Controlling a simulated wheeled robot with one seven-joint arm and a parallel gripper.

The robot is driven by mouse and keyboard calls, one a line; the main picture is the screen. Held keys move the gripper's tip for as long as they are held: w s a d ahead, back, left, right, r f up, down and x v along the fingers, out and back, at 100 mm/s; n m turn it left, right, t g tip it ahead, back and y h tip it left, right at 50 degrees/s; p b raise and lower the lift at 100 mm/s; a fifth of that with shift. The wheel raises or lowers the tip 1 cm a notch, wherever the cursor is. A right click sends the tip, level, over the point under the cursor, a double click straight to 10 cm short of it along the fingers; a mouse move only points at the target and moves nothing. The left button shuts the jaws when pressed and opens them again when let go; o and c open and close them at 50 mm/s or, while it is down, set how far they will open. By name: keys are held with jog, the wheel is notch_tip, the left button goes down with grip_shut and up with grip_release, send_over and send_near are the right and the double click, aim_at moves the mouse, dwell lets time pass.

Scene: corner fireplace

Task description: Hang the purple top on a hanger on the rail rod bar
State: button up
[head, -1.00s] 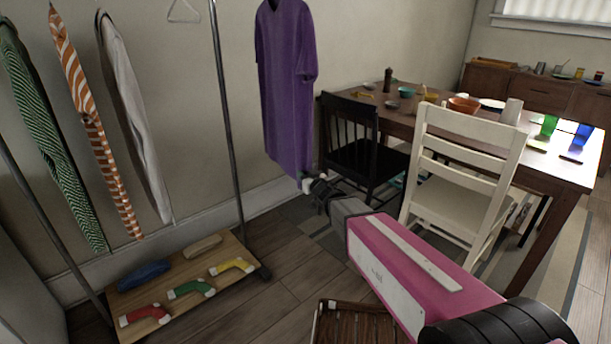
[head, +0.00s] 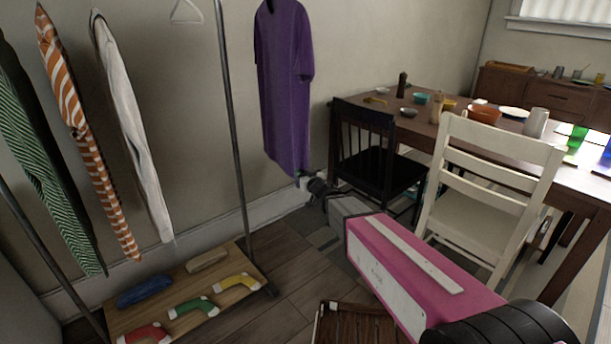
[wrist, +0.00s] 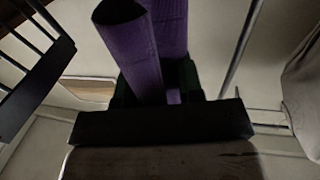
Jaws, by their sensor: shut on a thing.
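The purple top (head: 284,90) hangs upright in the air to the right of the clothes rack in the head view, its upper edge at the frame's top. My gripper (head: 314,184) is at its lower right end. In the wrist view, purple cloth (wrist: 172,45) passes between my dark fingers, and my gripper (wrist: 160,90) is shut on it. The rail bar itself is above the frame. I cannot see a hanger in the top.
A striped orange garment (head: 85,120), a green one (head: 40,170) and a pale one (head: 132,125) hang on the rack. Its wooden base (head: 225,262) holds several socks. A black chair (head: 365,150), white chair (head: 480,195) and table (head: 560,165) stand right. A wooden crate (head: 355,325) is low in front.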

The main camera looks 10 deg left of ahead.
aim_at(292, 173)
jog(key=shift+s+a+x, duration=0.1)
jog(key=shift+a+x, duration=0.05)
jog(key=shift+x, duration=0.7)
jog(key=shift+s+a+x, duration=0.1)
jog(key=shift+a+x, duration=0.05)
jog(key=shift+x, duration=0.7)
jog(key=shift+s+a+x, duration=0.15)
jog(key=shift+x, duration=0.7)
jog(key=shift+w+a+f, duration=0.8)
jog(key=shift+a+f, duration=0.1)
jog(key=shift+f, duration=0.1)
jog(key=shift+w+a+f, duration=0.25)
jog(key=shift+a+f, duration=0.05)
jog(key=shift+f, duration=0.4)
jog(key=shift+s+d, duration=0.25)
jog(key=o, duration=1.1)
jog(key=shift+f, duration=0.1)
